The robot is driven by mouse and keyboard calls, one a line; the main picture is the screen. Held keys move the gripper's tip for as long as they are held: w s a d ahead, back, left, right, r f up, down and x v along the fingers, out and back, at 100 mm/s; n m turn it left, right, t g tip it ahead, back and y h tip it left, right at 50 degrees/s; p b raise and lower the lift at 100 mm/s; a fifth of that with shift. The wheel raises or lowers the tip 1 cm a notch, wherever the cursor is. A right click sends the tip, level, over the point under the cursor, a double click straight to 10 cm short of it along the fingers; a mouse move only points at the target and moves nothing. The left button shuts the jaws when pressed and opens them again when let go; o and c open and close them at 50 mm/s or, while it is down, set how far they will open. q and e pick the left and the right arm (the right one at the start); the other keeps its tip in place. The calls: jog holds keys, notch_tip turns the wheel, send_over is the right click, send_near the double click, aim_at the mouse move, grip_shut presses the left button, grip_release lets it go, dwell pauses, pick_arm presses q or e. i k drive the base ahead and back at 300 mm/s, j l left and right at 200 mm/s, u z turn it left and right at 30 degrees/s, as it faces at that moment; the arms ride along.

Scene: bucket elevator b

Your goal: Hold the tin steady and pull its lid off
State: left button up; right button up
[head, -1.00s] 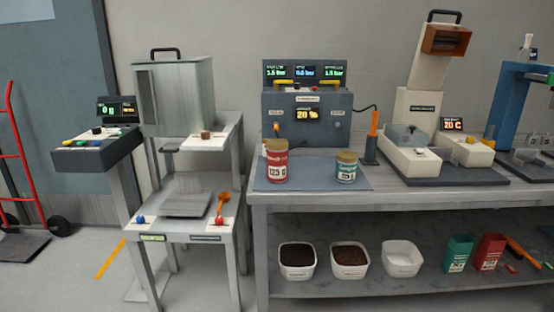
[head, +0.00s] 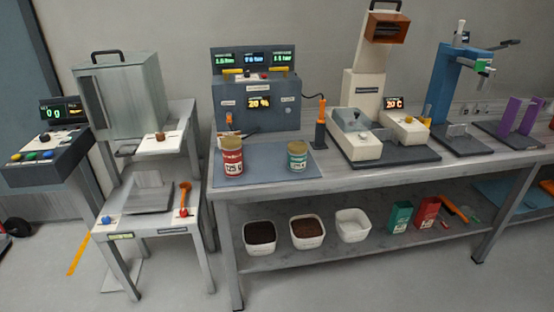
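Two lidded tins stand upright on a blue-grey mat (head: 262,176) on the workbench. The red tin (head: 232,162) is on the left, with a white label and a gold-brown lid (head: 231,143) on top. The green tin (head: 297,160) is smaller, stands to its right, and also has a gold-brown lid (head: 297,146). Both lids sit on their tins. Neither of my grippers shows in the head view, and nothing touches the tins.
A grey control box (head: 255,104) with displays stands behind the mat. A dark post with an orange top (head: 321,128) and a cream machine (head: 356,142) stand right. A weighing stand (head: 137,195) is left.

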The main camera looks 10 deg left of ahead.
aim_at(233, 162)
jog(key=i+j+z, duration=0.1)
jog(key=j+z, duration=0.25)
jog(key=j, duration=0.2)
jog(key=i+j+z, duration=0.1)
jog(key=j+z, duration=0.3)
jog(key=j, duration=0.15)
jog(key=j+z, duration=0.35)
jog(key=j, duration=0.2)
